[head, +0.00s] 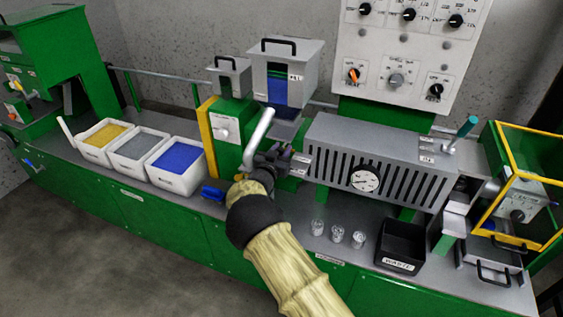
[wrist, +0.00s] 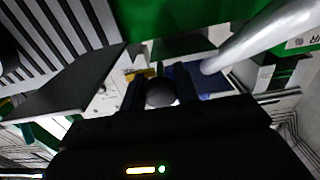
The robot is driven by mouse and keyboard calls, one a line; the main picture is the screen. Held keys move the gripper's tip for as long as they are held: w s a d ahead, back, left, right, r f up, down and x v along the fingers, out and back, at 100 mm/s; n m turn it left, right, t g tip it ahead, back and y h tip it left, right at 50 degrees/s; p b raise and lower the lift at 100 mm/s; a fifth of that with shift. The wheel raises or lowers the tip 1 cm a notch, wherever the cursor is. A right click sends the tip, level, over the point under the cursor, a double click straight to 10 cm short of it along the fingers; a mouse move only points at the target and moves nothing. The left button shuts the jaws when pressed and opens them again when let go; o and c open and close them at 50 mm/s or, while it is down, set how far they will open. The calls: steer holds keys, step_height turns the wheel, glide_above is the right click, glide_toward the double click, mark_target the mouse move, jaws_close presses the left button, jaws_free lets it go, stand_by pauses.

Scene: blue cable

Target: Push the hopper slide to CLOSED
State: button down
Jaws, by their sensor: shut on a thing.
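The grey hopper (head: 303,75) with a black top handle and a blue-filled front window stands behind the silver tube. A dark grey plate (head: 287,129) shows under it; I cannot tell if this is the slide. My gripper (head: 287,162) is low in front of the hopper, beside the left end of the slotted barrel housing. In the wrist view my gripper (wrist: 161,92) is shut on a dark round knob (wrist: 160,93), which sits between the two fingers. The slide's own body and its position marks are mostly hidden by my gripper and too small to read.
A silver tube (head: 259,130) slants close to the left of my gripper, a near obstacle. The slotted grey housing (head: 400,160) with a gauge is to the right. White bins (head: 178,185) stand left. Several clear cups (head: 337,233) and a black bin (head: 402,243) stand at the front.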

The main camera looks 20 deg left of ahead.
steer(key=shift+w+r, duration=0.1)
steer(key=shift+r, duration=0.1)
steer(key=c, duration=1.4)
jaws_free()
steer(key=o, duration=0.3)
steer(key=shift+w+f, duration=0.15)
steer(key=shift+w, duration=0.05)
steer(key=shift+o, duration=0.2)
steer(key=shift+w+d, duration=0.1)
steer(key=shift+w, duration=0.1)
steer(key=shift+f, duration=0.1)
steer(key=shift+s, duration=0.25)
steer(key=s+a+b, duration=0.1)
steer(key=s+b, duration=0.1)
steer(key=s, duration=1.5)
